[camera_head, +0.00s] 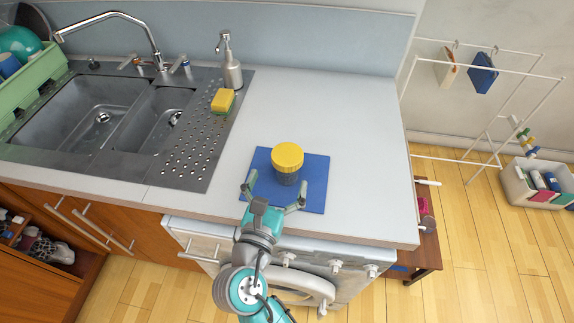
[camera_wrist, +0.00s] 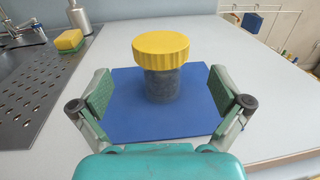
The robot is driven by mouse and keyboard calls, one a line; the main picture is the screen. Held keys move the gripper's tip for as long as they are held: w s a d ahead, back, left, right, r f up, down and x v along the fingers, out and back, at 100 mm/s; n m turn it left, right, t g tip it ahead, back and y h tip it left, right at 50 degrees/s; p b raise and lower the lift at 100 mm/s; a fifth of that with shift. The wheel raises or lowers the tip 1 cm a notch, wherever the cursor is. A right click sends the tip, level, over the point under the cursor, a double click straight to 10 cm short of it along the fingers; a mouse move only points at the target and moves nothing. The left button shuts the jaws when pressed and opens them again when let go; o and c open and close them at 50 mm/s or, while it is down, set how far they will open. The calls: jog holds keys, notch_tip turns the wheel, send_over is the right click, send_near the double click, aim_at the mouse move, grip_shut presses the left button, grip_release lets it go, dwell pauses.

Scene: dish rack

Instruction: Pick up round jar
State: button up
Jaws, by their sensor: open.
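The round jar (camera_head: 288,163) has a ribbed yellow lid and a dark, see-through body. It stands upright on a blue mat (camera_head: 315,186) on the counter. In the wrist view the jar (camera_wrist: 161,66) is centred ahead, beyond and between the two fingers. My gripper (camera_head: 275,192) is open and empty at the mat's front edge, on the near side of the jar. Its green-padded fingers also show in the wrist view (camera_wrist: 160,92), spread wide on either side and apart from the jar.
A steel sink (camera_head: 85,112) with a faucet lies to the left. A soap dispenser (camera_head: 230,66) and a yellow-green sponge (camera_head: 223,101) stand by its drainboard. A green dish rack (camera_head: 32,82) is at far left. The counter right of and behind the mat is clear (camera_head: 350,115).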

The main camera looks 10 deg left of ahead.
aim_at(283, 170)
jog(key=shift+w+d, duration=0.15)
jog(key=shift+w, duration=0.85)
jog(key=shift+w+d, duration=0.2)
jog(key=shift+w, duration=0.75)
jog(key=shift+w+d, duration=0.15)
jog(key=shift+w, duration=0.85)
jog(key=c, duration=1.4)
